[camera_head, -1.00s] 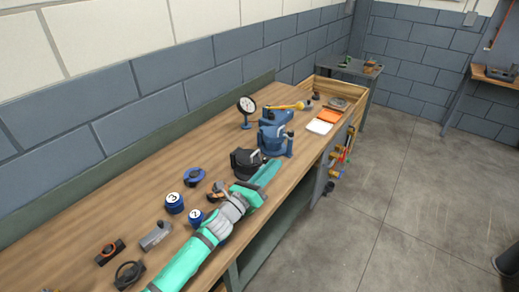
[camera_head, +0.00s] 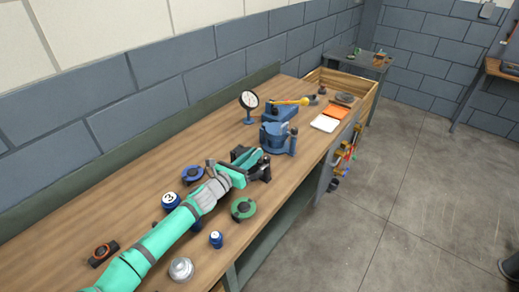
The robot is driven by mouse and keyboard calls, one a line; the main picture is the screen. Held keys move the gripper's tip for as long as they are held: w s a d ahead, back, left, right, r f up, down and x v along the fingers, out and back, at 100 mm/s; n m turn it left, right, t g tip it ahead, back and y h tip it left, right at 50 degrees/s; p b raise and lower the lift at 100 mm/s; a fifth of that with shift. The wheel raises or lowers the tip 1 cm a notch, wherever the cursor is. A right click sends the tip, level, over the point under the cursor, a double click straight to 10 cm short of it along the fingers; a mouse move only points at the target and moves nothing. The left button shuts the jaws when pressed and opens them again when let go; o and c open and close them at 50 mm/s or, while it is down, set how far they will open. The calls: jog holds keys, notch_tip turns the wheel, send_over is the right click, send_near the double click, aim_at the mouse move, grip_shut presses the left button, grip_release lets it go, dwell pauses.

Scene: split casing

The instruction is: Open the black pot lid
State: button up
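The black pot (camera_head: 263,171) stands on the workbench near its front edge, just before the blue vise. My gripper (camera_head: 244,165), with teal fingers, is at the pot and covers much of its top and near side. The lid is mostly hidden behind the fingers, so I cannot tell whether it is raised or closed. Whether the fingers touch the pot or its lid, or have closed on anything, is too small to tell.
A blue vise (camera_head: 278,139) and a dial gauge (camera_head: 249,101) stand beyond the pot. A blue ring-shaped part (camera_head: 192,175), a green round part (camera_head: 243,208) and a small blue can (camera_head: 216,239) lie near my arm. Bare wood (camera_head: 140,200) shows at left.

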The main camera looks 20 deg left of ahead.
jog(key=shift+x, duration=2.15)
jog(key=shift+a, duration=0.1)
grip_shut()
